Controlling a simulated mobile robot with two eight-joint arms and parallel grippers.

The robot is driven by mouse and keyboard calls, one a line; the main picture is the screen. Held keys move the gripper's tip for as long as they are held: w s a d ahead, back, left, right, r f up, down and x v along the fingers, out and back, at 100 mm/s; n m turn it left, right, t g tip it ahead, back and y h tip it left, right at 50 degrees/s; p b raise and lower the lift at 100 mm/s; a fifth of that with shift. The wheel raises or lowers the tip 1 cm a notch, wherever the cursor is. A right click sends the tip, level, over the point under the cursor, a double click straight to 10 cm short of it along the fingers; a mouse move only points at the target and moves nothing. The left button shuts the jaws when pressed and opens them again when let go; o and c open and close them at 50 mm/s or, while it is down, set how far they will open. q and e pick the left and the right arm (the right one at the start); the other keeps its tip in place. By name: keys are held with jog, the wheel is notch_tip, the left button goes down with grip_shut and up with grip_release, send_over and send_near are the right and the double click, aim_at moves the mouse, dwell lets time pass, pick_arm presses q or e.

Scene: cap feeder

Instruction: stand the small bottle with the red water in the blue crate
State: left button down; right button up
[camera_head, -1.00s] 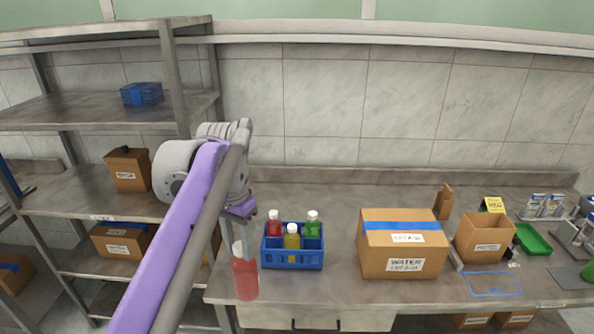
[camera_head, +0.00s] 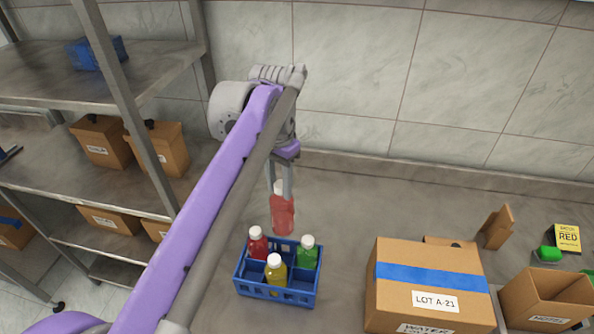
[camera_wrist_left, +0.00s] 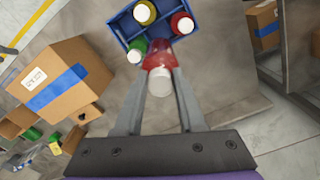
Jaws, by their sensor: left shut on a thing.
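My left gripper (camera_head: 281,184) is shut on the small bottle with red water (camera_head: 282,216), which has a white cap and hangs about upright. In the left wrist view the bottle (camera_wrist_left: 158,62) is between the fingers (camera_wrist_left: 158,80), its cap toward the camera. The blue crate (camera_head: 262,291) stands on the bench; in the head view the held bottle's lower end shows just above its back rim. Its height over the crate is hard to tell. The crate holds another red bottle (camera_head: 258,245), a yellow one (camera_head: 276,274) and a green one (camera_head: 307,256). My right gripper is out of view.
A large cardboard box (camera_head: 430,279) with blue tape stands right of the crate. An open carton (camera_head: 545,301) and a yellow card (camera_head: 566,237) are farther right. A shelf unit (camera_head: 130,95) with boxes is at left. Bench behind the crate is clear.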

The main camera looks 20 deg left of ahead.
aim_at(275, 206)
pick_arm(q)
notch_tip(275, 206, down, 3)
jog(key=shift+w, duration=0.15)
jog(key=shift+s+f+b, duration=0.25)
jog(key=shift+s+b, duration=0.1)
jog(key=shift+s, duration=0.8)
jog(key=shift+s+f, duration=0.2)
jog(key=f, duration=0.1)
jog(key=w+f+b, duration=0.1)
jog(key=f, duration=0.1)
jog(key=shift+w, duration=0.2)
jog(key=shift+s+f+b, duration=0.1)
jog(key=shift+s+b, duration=0.05)
jog(key=shift+b, duration=0.2)
jog(key=shift+s, duration=0.2)
jog(key=shift+w, duration=0.3)
jog(key=shift+s, duration=0.35)
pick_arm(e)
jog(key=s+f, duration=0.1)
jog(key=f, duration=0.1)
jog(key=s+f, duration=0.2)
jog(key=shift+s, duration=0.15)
pick_arm(q)
jog(key=shift+w, duration=0.2)
